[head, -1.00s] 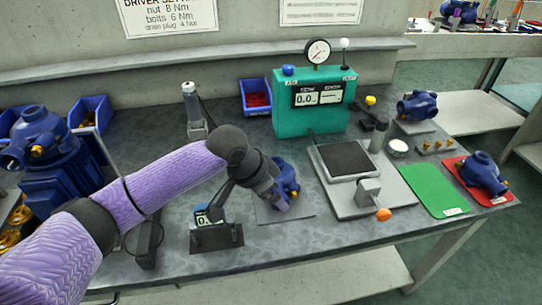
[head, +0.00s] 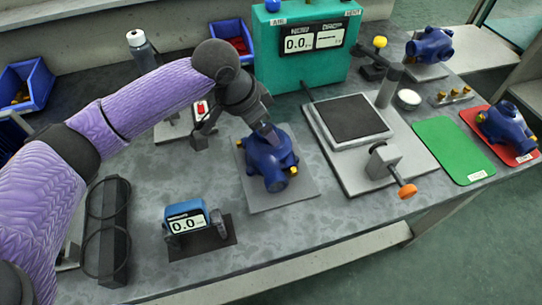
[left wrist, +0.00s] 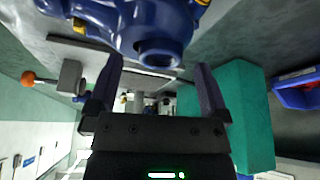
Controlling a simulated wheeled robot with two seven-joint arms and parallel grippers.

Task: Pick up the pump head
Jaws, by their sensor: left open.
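A blue pump head (head: 268,160) with small brass-coloured fittings sits on a grey plate (head: 298,194) in the middle of the bench. My left gripper (head: 266,130) is over its back side, with one finger seen close against its top. In the left wrist view, my left gripper (left wrist: 158,68) is open, and the round port of the pump head (left wrist: 158,30) shows ahead of and between the fingertips. I cannot tell whether the fingers touch it. My right gripper is not in view.
A blue meter (head: 188,218) stands front left, with a black cable holder (head: 108,225) beside it. A teal test box (head: 300,50) stands behind. A scale plate with an orange-knobbed clamp (head: 385,160) is to the right. More blue pump heads stand back right (head: 428,46) and on a red mat (head: 503,125).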

